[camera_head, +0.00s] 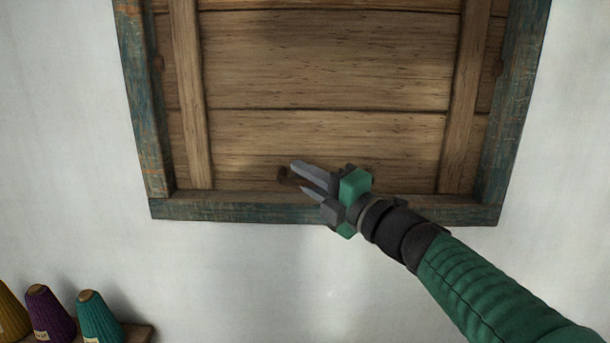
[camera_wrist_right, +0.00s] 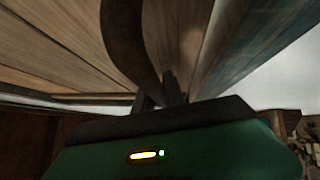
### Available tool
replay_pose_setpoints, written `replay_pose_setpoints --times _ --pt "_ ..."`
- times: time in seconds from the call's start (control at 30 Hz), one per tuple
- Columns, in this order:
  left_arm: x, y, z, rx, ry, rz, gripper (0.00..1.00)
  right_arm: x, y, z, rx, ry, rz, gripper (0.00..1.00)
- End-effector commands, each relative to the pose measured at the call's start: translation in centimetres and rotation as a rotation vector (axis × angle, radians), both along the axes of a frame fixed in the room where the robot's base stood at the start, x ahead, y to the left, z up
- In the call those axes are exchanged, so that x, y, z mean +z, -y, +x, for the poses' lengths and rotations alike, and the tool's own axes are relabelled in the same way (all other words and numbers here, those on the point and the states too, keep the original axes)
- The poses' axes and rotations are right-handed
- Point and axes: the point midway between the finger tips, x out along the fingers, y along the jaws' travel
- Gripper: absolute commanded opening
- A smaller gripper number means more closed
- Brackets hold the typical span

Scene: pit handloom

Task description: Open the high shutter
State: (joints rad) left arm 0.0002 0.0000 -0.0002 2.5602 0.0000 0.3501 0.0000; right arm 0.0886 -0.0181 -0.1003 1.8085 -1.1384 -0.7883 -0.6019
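The high shutter is a panel of brown wooden planks (camera_head: 320,60) with two upright battens, and it sits closed in a worn blue-green frame (camera_head: 330,209). A small dark curved pull (camera_head: 283,175) is low on the shutter, left of its middle. It shows large in the right wrist view (camera_wrist_right: 124,40). My right gripper (camera_head: 298,177) is at the pull, with its fingers apart. The pull lies at the fingertips and partly behind them; I cannot tell whether they touch it. My left gripper is not in view.
A wooden shelf (camera_head: 139,333) at the lower left holds yellow, purple (camera_head: 46,314) and teal (camera_head: 98,317) yarn cones. The pale wall (camera_head: 240,270) below the shutter is bare. The frame's lower rail runs just under my right gripper.

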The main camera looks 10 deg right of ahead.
Motion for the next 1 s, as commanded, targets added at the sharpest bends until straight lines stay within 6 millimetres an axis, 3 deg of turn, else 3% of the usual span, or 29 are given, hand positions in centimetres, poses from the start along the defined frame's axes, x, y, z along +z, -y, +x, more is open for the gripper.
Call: replay_pose_setpoints --times 0.1,1.0 --pt "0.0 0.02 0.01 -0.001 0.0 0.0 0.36 -0.07 0.27 0.06 -0.005 -0.002 0.001 0.0" --pt "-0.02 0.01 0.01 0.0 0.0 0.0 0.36 -0.28 0.62 0.06 -0.012 -0.005 -0.001 0.0"
